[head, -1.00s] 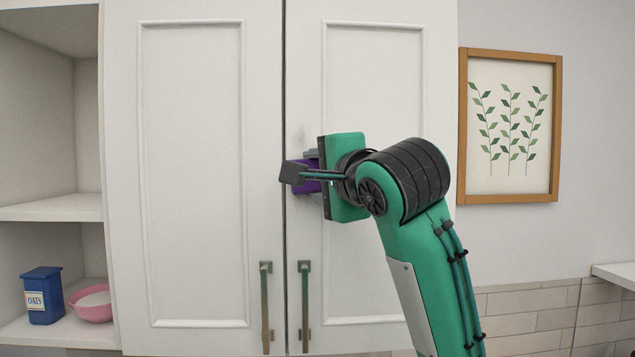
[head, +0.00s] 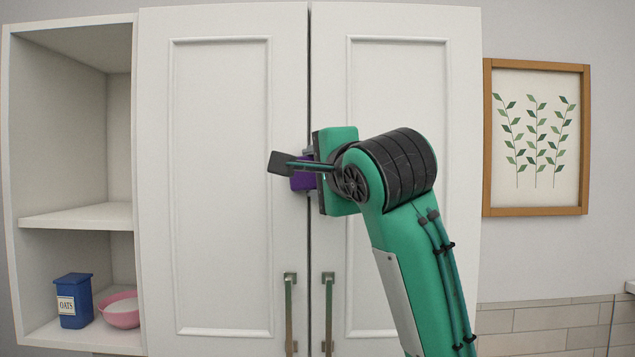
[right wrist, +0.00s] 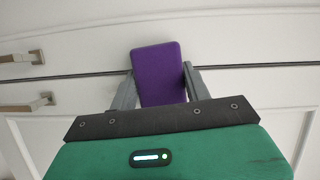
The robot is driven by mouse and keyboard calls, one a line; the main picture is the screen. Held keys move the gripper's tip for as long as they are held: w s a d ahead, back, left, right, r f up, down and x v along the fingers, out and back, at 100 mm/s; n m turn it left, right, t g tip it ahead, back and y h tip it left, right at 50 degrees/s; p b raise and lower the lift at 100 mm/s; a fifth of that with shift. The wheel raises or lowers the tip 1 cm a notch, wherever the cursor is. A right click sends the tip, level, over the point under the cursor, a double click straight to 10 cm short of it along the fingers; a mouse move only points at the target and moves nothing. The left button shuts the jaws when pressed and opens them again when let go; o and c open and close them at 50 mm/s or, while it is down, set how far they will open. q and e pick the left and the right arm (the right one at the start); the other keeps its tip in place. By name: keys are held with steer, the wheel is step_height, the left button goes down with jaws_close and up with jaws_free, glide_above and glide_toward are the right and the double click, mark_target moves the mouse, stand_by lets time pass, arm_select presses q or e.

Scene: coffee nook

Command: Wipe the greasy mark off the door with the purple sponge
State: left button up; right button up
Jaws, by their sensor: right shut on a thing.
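The purple sponge (head: 302,181) is clamped between the two fingers of my right gripper (head: 291,164). In the right wrist view the sponge (right wrist: 158,62) sticks out past the fingertips, in front of the gap between the doors. The gripper is over the inner edge of the right door (head: 400,240), its fingers reaching across the gap to the left door (head: 222,190). I cannot tell whether the sponge touches a door. No greasy mark shows; the gripper and wrist hide part of the right door. My left gripper is out of view.
Two upright handles (head: 290,312) flank the gap low on the doors. An open shelf (head: 75,217) at the left holds a blue oats box (head: 73,300) and a pink bowl (head: 121,311). A framed leaf picture (head: 537,140) hangs at the right.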

steer(key=shift+w+d, duration=0.1)
steer(key=shift+d, duration=0.75)
steer(key=shift+d+b, duration=0.3)
steer(key=shift+d, duration=0.95)
steer(key=shift+d+r+p, duration=0.1)
steer(key=shift+r+p, duration=0.25)
steer(key=shift+r, duration=0.85)
steer(key=shift+a, duration=2.25)
steer(key=shift+d, duration=0.1)
steer(key=s+b, duration=0.2)
steer(key=s, duration=0.4)
